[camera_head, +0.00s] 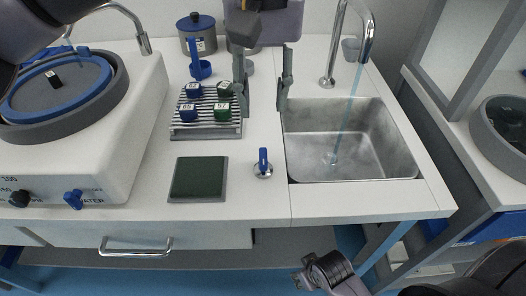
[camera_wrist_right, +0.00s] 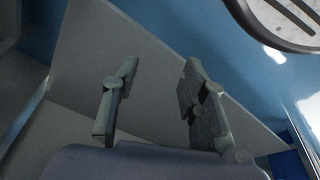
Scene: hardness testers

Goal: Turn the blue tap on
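The blue tap (camera_head: 263,162) is a small blue lever on a round metal base, on the counter just left of the sink's front corner. A blue stream of water (camera_head: 347,110) runs from the tall metal faucet (camera_head: 367,42) into the sink (camera_head: 300,150). My left gripper (camera_head: 261,112) points down over the counter, between the rack and the sink, behind the blue tap and apart from it. Its two fingers are spread and nothing is between them. My right gripper (camera_head: 300,276) is low in front of the counter; the right wrist view shows its fingers (camera_wrist_right: 160,68) spread and empty.
A metal rack (camera_head: 205,130) with several blue and green cubes and a dark green pad (camera_head: 198,179) lie left of the tap. A polishing machine (camera_head: 120,150) with a blue water knob (camera_head: 73,199) stands further left. Bare counter surrounds the tap.

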